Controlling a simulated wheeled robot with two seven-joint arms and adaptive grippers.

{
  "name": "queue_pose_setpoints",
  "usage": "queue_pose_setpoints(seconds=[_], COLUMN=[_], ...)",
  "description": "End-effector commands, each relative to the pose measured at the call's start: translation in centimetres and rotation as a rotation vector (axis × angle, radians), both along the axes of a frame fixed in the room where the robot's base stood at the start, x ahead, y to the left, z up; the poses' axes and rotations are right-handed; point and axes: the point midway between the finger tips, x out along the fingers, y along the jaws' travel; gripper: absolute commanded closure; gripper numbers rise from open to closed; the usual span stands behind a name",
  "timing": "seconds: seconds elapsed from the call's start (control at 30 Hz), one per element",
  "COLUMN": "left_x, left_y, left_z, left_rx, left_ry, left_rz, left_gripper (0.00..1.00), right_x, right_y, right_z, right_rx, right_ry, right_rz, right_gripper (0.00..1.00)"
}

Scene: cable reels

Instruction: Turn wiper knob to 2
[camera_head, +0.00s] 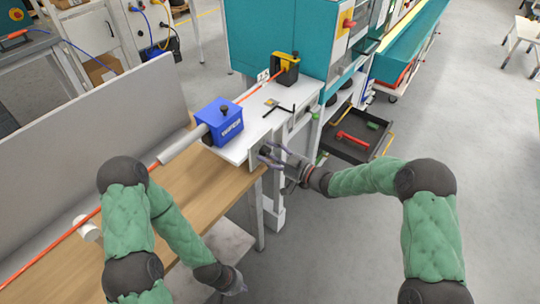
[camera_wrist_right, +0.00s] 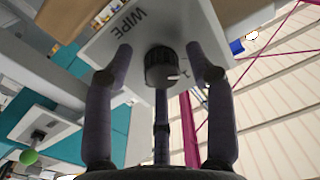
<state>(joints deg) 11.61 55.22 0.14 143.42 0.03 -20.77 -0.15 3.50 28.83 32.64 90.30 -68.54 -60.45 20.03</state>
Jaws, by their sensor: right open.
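The wiper knob (camera_wrist_right: 163,68) is a round black knob on a grey panel (camera_wrist_right: 112,42) marked "WIPE" in the right wrist view. A white mark shows at its lower right; no scale numbers are legible. My right gripper (camera_wrist_right: 160,60) is open, with one finger on each side of the knob and gaps visible. In the head view, my right gripper (camera_head: 268,152) is at the side of the white bench, and the knob is hidden there. The blue wiper box (camera_head: 219,122) sits on the bench. My left gripper (camera_head: 236,286) is low at the front, its fingers too small to read.
An orange cable (camera_head: 250,92) runs from the wiper box to a black and yellow unit (camera_head: 285,68). A wooden table (camera_head: 205,185) adjoins the white bench (camera_head: 262,124). A dark tray (camera_head: 345,152) with tools lies right of the right gripper. Open floor is beyond.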

Motion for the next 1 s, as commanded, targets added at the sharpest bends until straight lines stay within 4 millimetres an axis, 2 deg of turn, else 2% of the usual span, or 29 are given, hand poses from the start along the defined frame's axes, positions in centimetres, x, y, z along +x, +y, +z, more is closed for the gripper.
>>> queue_pose_setpoints(seconds=[0.23,0.27,0.43,1.0], left_x=[0.0,0.0,0.0,0.0], left_y=[0.0,0.0,0.0,0.0], left_z=[0.01,0.01,0.0,0.48], left_rx=[0.0,0.0,0.0,0.0], left_ry=[0.0,0.0,0.0,0.0], left_rz=[0.0,0.0,0.0,0.0], left_gripper=[1.0,1.0,1.0,1.0], right_x=[0.05,0.04,0.03,-0.04], right_y=[0.06,0.07,0.05,0.06], right_z=[0.04,0.04,0.02,-0.11], right_rx=[0.0,0.0,0.0,0.025], right_ry=[0.0,0.0,0.0,0.039], right_rz=[0.0,0.0,0.0,0.0], right_gripper=[0.44,0.5,0.98,1.0])
